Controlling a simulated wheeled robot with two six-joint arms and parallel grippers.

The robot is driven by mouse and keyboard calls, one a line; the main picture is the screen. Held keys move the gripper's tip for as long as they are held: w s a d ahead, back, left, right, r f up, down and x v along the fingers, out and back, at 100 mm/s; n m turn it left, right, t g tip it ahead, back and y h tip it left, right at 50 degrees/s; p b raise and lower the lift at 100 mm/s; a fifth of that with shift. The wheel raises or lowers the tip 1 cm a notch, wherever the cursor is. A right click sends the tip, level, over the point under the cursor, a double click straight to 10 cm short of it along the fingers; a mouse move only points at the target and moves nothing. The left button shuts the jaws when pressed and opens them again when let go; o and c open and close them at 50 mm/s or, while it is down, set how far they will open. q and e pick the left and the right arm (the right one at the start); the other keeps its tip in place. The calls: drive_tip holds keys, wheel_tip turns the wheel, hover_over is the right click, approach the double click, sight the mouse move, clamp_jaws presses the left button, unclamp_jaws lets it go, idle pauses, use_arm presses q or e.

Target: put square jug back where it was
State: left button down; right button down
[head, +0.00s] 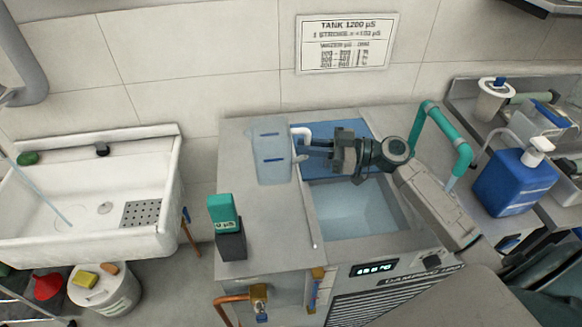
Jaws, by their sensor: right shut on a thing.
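The square jug (268,165) is translucent pale blue with dark blue marks and a white handle on its right side. It looks upright at the back left of the tank unit's grey top (262,215), left of the open water basin (355,208). I cannot tell whether its base touches the top. My right gripper (303,150) reaches in from the right and is shut on the jug's handle. A blue area (310,128) lies behind the gripper, partly hidden by the jug and my arm. My left gripper is not in view.
A teal meter (223,213) stands in a dark holder at the unit's front left. A teal pipe (440,128) arches at the right, near a blue canister (515,182). A white sink (95,195) is at left. The grey top between jug and meter is clear.

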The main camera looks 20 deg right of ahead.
wheel_tip(320, 180, down, 7)
drive_tip(key=shift+r+p, duration=0.1)
drive_tip(key=shift+p, duration=0.65)
drive_tip(key=c, duration=1.4)
unclamp_jaws()
drive_tip(key=shift+c, duration=0.2)
drive_tip(key=shift+s+d, duration=0.1)
drive_tip(key=shift+d, duration=0.15)
drive_tip(key=b+v, duration=0.3)
drive_tip(key=v, duration=0.4)
